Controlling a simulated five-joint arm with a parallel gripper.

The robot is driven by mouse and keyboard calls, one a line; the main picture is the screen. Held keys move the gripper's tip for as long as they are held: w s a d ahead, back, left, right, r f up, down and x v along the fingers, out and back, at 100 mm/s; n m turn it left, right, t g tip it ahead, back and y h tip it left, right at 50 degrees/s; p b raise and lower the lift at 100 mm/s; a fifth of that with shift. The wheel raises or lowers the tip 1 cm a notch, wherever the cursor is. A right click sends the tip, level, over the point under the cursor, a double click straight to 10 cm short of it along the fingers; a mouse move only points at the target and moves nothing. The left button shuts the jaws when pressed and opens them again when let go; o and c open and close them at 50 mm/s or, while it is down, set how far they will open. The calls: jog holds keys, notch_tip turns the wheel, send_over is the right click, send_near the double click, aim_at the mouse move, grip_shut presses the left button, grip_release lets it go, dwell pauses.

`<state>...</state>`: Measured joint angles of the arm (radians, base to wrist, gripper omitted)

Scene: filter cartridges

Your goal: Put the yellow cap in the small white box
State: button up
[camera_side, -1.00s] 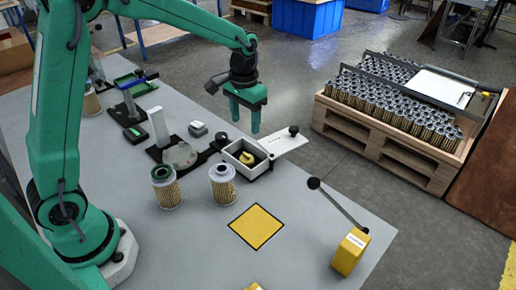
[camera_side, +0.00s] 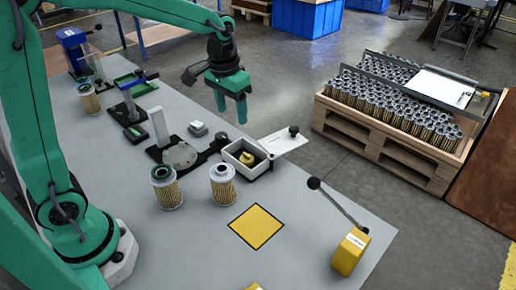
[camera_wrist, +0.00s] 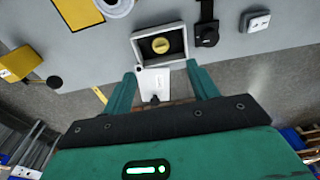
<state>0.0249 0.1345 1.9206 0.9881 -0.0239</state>
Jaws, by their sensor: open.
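The yellow cap (camera_side: 247,158) lies inside the small white box (camera_side: 232,158) near the right edge of the bench. In the wrist view the cap (camera_wrist: 160,45) shows as a round yellow disc within the walls of the white box (camera_wrist: 136,50). My gripper (camera_side: 232,112) is open and empty, raised above and behind the box in the side view. In the wrist view the two fingers of my gripper (camera_wrist: 164,82) are apart, with the box just beyond their tips. Nothing is between the fingers.
Two filter cartridges (camera_side: 167,187) (camera_side: 223,184) stand in front of the box. A yellow square (camera_side: 256,226) and a yellow block with a lever (camera_side: 350,252) are nearer the front. A pallet of cartridges (camera_side: 385,135) stands on the floor to the right.

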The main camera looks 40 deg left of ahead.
jog(key=s+r+t, duration=0.2)
jog(key=s+r, duration=0.1)
jog(key=s, duration=0.6)
jog(key=s+a+r+t, duration=0.1)
jog(key=s+r+t, duration=0.1)
jog(key=s, duration=0.7)
jog(key=shift+s+r, duration=0.2)
jog(key=shift+r, duration=0.25)
